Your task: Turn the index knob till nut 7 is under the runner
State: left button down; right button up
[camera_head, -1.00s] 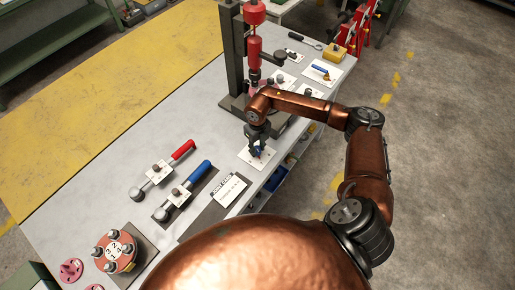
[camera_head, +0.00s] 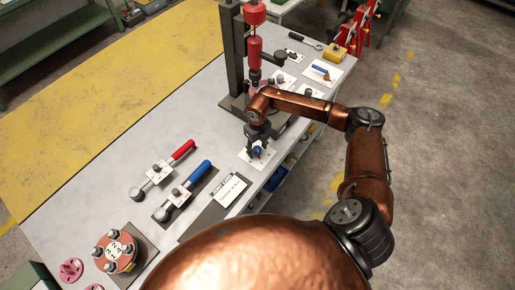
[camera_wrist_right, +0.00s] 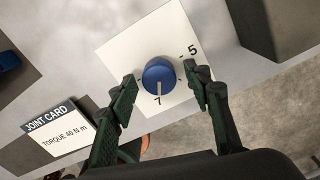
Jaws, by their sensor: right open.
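The blue index knob (camera_wrist_right: 160,75) sits on a white plate (camera_wrist_right: 118,50) marked 5 and 7. Its pale pointer line points toward the 7. My right gripper (camera_wrist_right: 159,80) is open, with one finger on each side of the knob and visible gaps. In the head view the knob (camera_head: 257,151) shows below my right gripper (camera_head: 258,143) at the table edge. A red runner (camera_head: 254,52) hangs on a dark column behind my arm. The work under it is mostly hidden, so its nut numbers cannot be read. My left gripper is not in view.
A joint card (camera_head: 229,190) lies left of the knob plate. Red-handled (camera_head: 182,150) and blue-handled (camera_head: 199,172) tools lie on the table (camera_head: 110,155). A red numbered flange (camera_head: 115,252) with several nuts stands at front left. Small plates and a yellow block (camera_head: 335,50) are at the back.

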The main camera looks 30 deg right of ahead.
aim_at(258, 149)
jog(key=shift+r, duration=0.1)
notch_tip(258, 149, up, 12)
dwell(0.5)
